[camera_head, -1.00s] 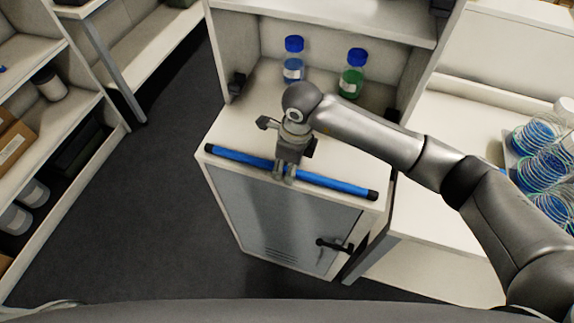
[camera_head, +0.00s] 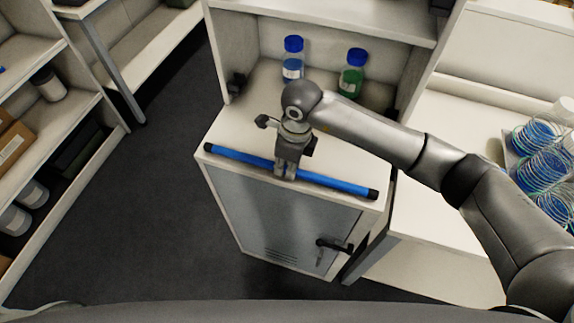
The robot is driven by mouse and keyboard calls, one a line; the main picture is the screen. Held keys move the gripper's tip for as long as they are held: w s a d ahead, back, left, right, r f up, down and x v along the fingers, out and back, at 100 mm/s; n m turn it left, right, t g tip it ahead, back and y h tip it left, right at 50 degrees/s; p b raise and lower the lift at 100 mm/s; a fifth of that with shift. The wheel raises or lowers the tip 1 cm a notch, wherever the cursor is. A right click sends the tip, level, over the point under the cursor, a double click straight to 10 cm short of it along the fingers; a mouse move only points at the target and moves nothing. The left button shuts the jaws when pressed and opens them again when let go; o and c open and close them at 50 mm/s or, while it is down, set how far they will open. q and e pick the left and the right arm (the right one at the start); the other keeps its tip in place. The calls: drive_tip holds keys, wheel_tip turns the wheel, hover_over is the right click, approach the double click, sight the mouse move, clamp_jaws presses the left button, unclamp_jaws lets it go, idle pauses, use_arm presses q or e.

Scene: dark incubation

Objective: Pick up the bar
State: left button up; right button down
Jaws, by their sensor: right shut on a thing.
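The bar (camera_head: 335,184) is a long blue rod with black ends. It lies along the front edge of the white cabinet top (camera_head: 230,132), slanting down to the right. My right gripper (camera_head: 285,176) reaches down from above and is shut on the bar near its middle. The fingers hide a short piece of the bar. I cannot tell any gap between the bar and the cabinet top. My left gripper is not in view.
A blue-capped bottle with blue liquid (camera_head: 292,62) and one with green liquid (camera_head: 352,72) stand at the back of the cabinet top. The cabinet door has a black handle (camera_head: 333,246). Stacked dishes (camera_head: 540,165) stand on the right bench. Shelves line the left; dark floor (camera_head: 150,210) is clear.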

drive_tip(key=shift+r, duration=0.45)
drive_tip(key=s+a+r+b, duration=0.1)
drive_tip(key=s+r+b, duration=0.5)
drive_tip(key=s+r, duration=0.5)
drive_tip(key=s, duration=0.3)
drive_tip(key=shift+a+r+b, duration=0.35)
drive_tip(key=shift+a, duration=0.05)
drive_tip(key=shift+w, duration=0.1)
